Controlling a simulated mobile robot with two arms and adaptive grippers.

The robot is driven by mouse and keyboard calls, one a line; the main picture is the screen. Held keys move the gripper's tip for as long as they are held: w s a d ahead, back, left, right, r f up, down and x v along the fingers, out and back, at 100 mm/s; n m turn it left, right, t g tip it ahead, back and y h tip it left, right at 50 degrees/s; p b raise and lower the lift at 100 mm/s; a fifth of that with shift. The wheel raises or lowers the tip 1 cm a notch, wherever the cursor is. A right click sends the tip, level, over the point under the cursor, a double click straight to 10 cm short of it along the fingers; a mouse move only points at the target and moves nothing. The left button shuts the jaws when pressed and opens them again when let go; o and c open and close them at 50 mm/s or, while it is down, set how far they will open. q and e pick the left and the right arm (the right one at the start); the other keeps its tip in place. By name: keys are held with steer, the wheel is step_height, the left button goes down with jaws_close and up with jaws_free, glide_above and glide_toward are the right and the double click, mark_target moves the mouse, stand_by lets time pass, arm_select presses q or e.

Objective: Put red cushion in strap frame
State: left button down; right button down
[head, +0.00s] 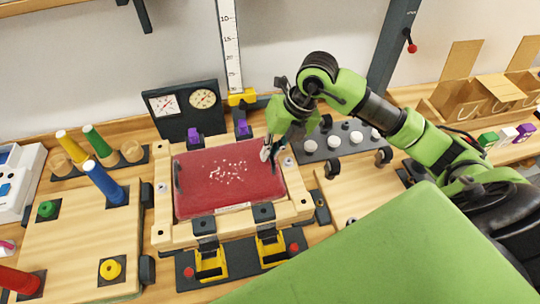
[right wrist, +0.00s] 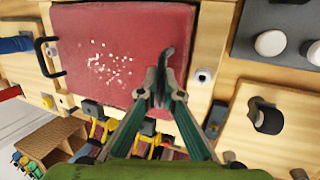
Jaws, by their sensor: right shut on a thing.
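The red cushion (head: 225,178), with pale specks on top and a dark handle on each side, lies level inside the outline of the wooden strap frame (head: 163,215). I cannot tell whether it rests fully on the frame's floor. In the right wrist view the cushion (right wrist: 120,55) fills the upper middle. My right gripper (head: 268,151) is at the cushion's right edge, shut on its right handle; it also shows in the right wrist view (right wrist: 160,92). Yellow buckles (head: 210,263) sit at the frame's front and purple clips (head: 193,135) at its back. My left gripper is not in view.
A black gauge panel (head: 188,112) and an upright ruler (head: 230,45) stand behind the frame. Coloured spools (head: 103,183) on a wooden board are left. White-topped knobs (head: 333,142) are right. Cardboard boxes (head: 490,92) stand at far right.

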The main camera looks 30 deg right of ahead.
steer(key=c, duration=2.2)
jaws_free()
steer(key=b+v, duration=0.1)
steer(key=v, duration=1.1)
steer(key=shift+b, duration=0.3)
